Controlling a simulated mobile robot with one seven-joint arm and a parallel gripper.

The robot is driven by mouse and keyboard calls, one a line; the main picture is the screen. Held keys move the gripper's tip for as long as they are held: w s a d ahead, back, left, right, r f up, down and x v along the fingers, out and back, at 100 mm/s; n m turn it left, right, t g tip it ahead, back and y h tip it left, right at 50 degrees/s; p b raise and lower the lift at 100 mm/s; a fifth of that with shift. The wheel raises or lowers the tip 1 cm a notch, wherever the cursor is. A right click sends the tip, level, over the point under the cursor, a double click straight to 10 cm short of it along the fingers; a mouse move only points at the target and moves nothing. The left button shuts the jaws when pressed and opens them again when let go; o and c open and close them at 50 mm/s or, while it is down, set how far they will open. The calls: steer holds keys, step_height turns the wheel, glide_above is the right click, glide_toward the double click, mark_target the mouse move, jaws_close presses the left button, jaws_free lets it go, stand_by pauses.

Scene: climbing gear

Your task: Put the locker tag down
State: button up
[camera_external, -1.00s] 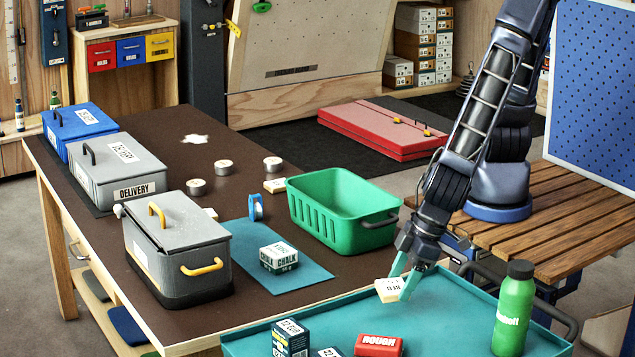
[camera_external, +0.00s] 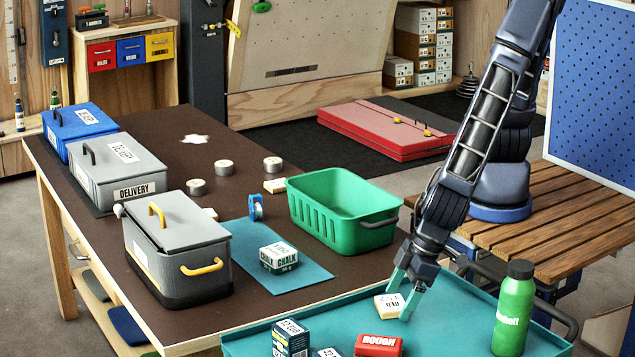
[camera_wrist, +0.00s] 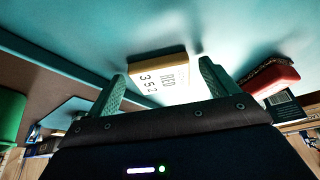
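The locker tag (camera_external: 388,306) is a small cream block with dark lettering. It lies on the teal tray (camera_external: 455,312), near the tray's back edge. In the wrist view the tag (camera_wrist: 160,77) shows its printed face, reading "352" and "RED", just beyond my fingertips. My gripper (camera_external: 404,291) is low over the tray, beside and slightly above the tag. Its green fingers are spread apart, and in the wrist view (camera_wrist: 163,78) a gap shows between the tag and the right finger.
A green basket (camera_external: 330,226) is on the brown table behind. The tray's middle is clear.

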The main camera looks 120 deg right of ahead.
steer(key=v, duration=1.2)
steer(key=s+d+r+n+y, duration=0.1)
steer(key=s+d+r, duration=0.2)
steer(key=d+r, duration=0.25)
steer(key=s+d+r+g+y, duration=0.1)
steer(key=s+d+r, duration=0.2)
steer(key=d+r, duration=0.3)
steer(key=s+d+r+n+y, duration=0.1)
steer(key=s+d+r, duration=0.25)
steer(key=d, duration=0.35)
steer(key=s+d+r, duration=0.3)
steer(key=s, duration=0.2)
steer(key=s+d+r+n+t, duration=0.1)
steer(key=s+d+r, duration=0.1)
steer(key=s, duration=0.3)
steer(key=s+d+r+n+h, duration=0.1)
steer(key=s+d+r, duration=0.2)
steer(key=s+r, duration=0.1)
steer(key=shift+s+d+t, duration=0.3)
steer(key=shift+s, duration=0.55)
steer(key=shift+o, duration=0.5)
